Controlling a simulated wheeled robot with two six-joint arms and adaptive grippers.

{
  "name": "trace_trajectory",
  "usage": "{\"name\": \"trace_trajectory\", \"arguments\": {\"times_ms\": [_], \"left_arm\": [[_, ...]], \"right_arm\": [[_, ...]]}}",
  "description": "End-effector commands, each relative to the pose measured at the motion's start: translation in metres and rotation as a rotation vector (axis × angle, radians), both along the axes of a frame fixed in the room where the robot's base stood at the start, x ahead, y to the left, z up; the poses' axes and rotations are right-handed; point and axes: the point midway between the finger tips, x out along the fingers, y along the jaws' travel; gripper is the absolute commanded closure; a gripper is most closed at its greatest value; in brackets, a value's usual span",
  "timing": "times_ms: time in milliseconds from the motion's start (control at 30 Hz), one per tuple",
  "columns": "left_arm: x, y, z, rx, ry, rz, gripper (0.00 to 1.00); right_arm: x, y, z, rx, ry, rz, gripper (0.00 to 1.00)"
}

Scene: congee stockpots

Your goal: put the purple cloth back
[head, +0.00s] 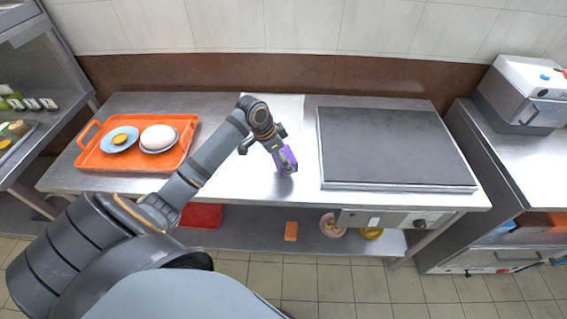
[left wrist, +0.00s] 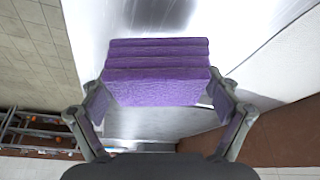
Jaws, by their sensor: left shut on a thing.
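The purple cloth (head: 284,160) is a folded, layered block. My left gripper (head: 279,152) is shut on it over the middle of the steel table (head: 240,181). In the left wrist view the cloth (left wrist: 158,88) sits between the two fingers of the left gripper (left wrist: 160,105), with its folded layers facing the camera. I cannot tell whether the cloth touches the tabletop or hangs just above it. My right gripper is in neither view.
An orange tray (head: 92,160) with a blue plate (head: 119,133) and a white bowl (head: 158,137) stands on the left. A dark griddle (head: 390,145) fills the right. Bare steel lies between them. A lower shelf (head: 265,243) holds a red tray and bowls.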

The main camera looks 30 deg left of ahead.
Motion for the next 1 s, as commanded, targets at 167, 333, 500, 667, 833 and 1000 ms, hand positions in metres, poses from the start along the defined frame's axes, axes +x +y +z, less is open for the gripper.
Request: {"name": "trace_trajectory", "arguments": {"times_ms": [167,333,500,667,833,1000], "left_arm": [[0.002,0.004,-0.014,-0.003,0.004,0.001,0.41],[0.002,0.004,-0.036,0.0,0.0,0.001,0.41],[0.002,0.004,-0.036,0.001,-0.001,-0.001,0.41],[0.002,0.004,-0.04,0.001,0.001,0.0,0.09],[0.002,0.004,-0.039,0.001,0.001,0.0,0.0],[0.002,0.004,-0.039,0.001,0.001,0.0,0.0]], "right_arm": [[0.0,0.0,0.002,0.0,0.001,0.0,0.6],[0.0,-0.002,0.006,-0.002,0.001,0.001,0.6],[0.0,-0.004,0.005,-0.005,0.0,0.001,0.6],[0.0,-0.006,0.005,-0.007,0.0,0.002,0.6],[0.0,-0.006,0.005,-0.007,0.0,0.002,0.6],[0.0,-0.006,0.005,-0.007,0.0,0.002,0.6]]}}
